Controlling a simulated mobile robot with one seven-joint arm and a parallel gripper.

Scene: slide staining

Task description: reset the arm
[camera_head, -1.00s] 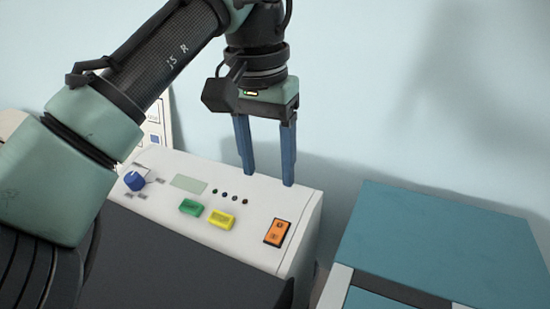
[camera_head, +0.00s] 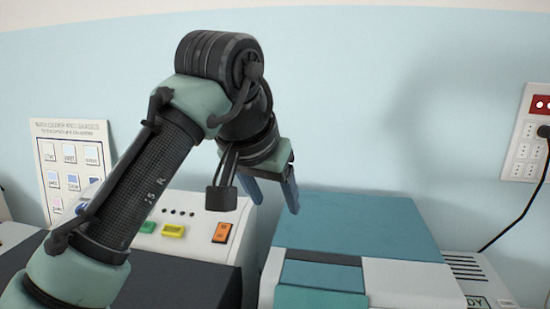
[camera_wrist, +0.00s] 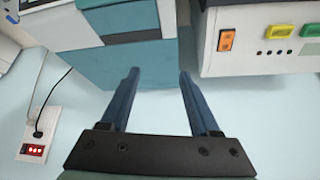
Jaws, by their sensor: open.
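My gripper (camera_head: 272,196) has two blue fingers and is raised in front of the wall, above the gap between the white control panel and the teal-topped machine. In the wrist view my gripper (camera_wrist: 158,72) has its fingers spread apart with nothing between them. My arm reaches up from the lower left in the head view and bends down at the wrist. It hides part of the panel.
The white panel (camera_head: 195,222) carries an orange switch (camera_head: 222,233) and a yellow button (camera_head: 173,231). The teal-topped machine (camera_head: 350,222) stands to its right. A chart (camera_head: 52,150) leans at the left. A wall outlet (camera_head: 525,150) with a plugged-in cord is at the right.

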